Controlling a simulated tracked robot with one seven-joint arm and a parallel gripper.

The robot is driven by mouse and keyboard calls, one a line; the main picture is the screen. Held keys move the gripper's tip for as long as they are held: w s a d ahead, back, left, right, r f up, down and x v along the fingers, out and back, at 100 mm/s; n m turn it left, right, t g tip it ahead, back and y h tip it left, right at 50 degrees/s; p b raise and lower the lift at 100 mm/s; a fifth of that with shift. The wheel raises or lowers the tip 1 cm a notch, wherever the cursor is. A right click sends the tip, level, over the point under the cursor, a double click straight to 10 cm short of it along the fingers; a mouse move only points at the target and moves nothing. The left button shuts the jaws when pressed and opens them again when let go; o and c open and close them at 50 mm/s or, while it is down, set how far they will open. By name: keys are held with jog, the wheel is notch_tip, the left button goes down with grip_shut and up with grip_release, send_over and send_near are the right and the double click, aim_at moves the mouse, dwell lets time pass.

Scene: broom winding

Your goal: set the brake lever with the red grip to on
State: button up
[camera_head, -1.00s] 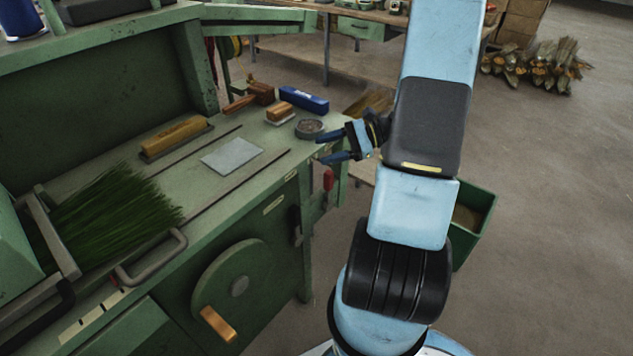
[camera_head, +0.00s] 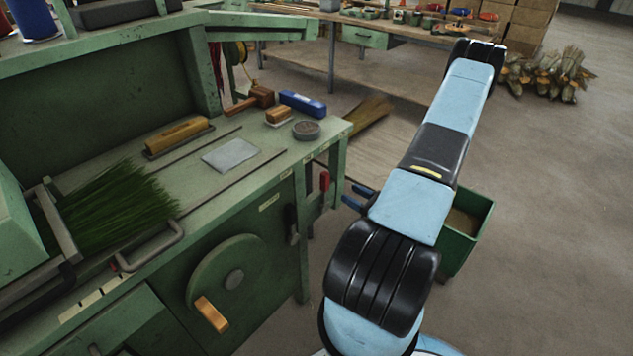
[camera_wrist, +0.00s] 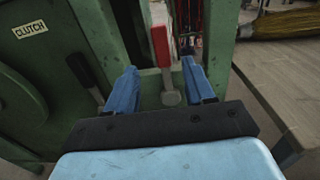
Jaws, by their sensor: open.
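The brake lever's red grip (camera_head: 324,181) shows at the right end of the green machine in the head view, pointing up. In the wrist view the red grip (camera_wrist: 160,46) stands between and beyond my two blue fingers, with its pale metal lower part (camera_wrist: 170,97) below it. My gripper (camera_wrist: 163,75) is open and apart from the lever. In the head view my gripper (camera_head: 352,198) is just right of the lever, partly hidden behind my arm.
A dark-gripped lever (camera_wrist: 86,72) sits left, near the CLUTCH label (camera_wrist: 30,28). A green bin (camera_head: 468,232) stands on the floor at right. The handwheel (camera_head: 234,280) is on the machine's front. A wooden surface (camera_wrist: 292,85) lies right in the wrist view.

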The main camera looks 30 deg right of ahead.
aim_at(328, 182)
jog(key=x, duration=1.3)
jog(key=shift+w+a+f, duration=0.1)
jog(key=shift+w+f, duration=0.1)
jog(key=shift+w, duration=0.2)
grip_shut()
